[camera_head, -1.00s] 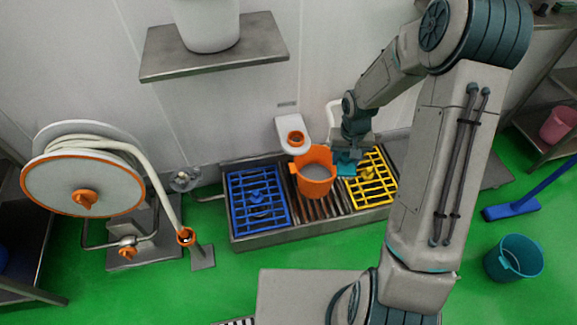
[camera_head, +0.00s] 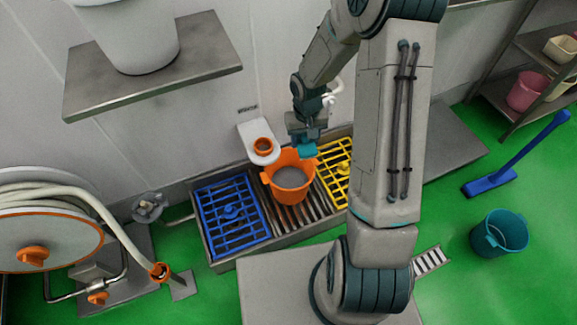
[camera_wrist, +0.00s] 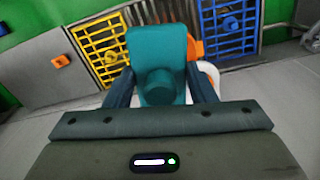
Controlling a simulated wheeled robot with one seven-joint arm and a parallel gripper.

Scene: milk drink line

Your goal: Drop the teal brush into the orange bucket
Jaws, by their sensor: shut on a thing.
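The orange bucket (camera_head: 290,182) stands upright on the slatted metal stand, between a blue grate and a yellow grate. It holds something grey. My gripper (camera_head: 306,147) is at the bucket's upper back edge in the head view. It is shut on the teal brush (camera_head: 308,151). In the wrist view the brush (camera_wrist: 158,60) fills the space between the two dark fingers (camera_wrist: 157,92). Part of an orange thing, likely the bucket (camera_wrist: 195,47), shows behind the brush. The head view does not settle how high the brush is above the rim.
The blue grate (camera_head: 231,212) lies left of the bucket and the yellow grate (camera_head: 338,172) right. A hose reel (camera_head: 40,235) stands left. A teal bucket (camera_head: 499,233) and a blue broom (camera_head: 489,183) are right.

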